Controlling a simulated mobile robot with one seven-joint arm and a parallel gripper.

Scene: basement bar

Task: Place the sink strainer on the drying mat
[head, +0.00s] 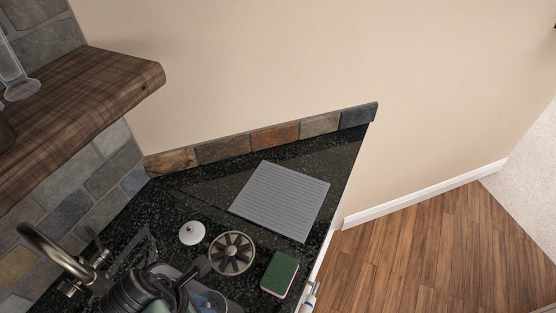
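The sink strainer (231,254) is a round, bronze-grey metal disc with radial slots and a central hub, seen face up near the sink. The drying mat (281,200) is a flat, grey, ribbed rectangle on the black counter, up and right of the strainer and clear of it. My gripper (201,266) is dark, and its tip meets or overlaps the left rim of the strainer. The gap between its fingers is hidden, so I cannot tell whether it grips the rim. I also cannot tell whether the strainer rests on the counter or hangs just above it.
A small white knobbed lid or plug (192,233) lies left of the strainer. A green sponge (280,274) lies right, near the counter's front edge. A faucet (62,260) stands at left by the sink. A wooden shelf (85,88) juts out at upper left. The mat is empty.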

